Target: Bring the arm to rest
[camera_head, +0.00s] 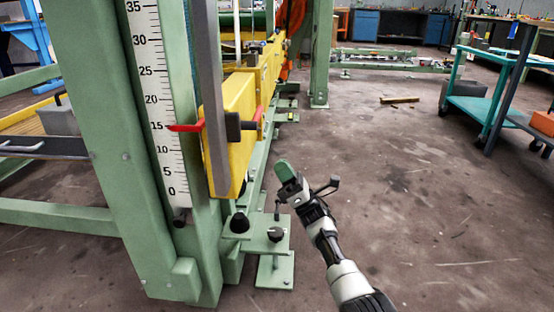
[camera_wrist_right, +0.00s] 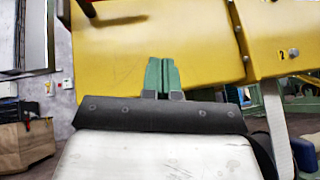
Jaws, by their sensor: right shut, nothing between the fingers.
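My right arm comes in from the bottom right of the head view. Its gripper (camera_head: 284,170) has green fingers and hangs beside the green machine frame (camera_head: 120,130), above the floor. In the right wrist view the green fingers (camera_wrist_right: 162,75) lie together, shut with nothing between them. Behind them a yellow panel (camera_wrist_right: 120,50) fills most of the picture; I cannot tell how far off it is. My left gripper is not in view.
A vertical scale (camera_head: 161,110) with a red pointer (camera_head: 186,127) stands on the frame. A yellow beam (camera_head: 236,105) runs behind it. A green foot plate (camera_head: 268,234) is left of my arm. Floor to the right is mostly clear, up to a teal cart (camera_head: 485,108).

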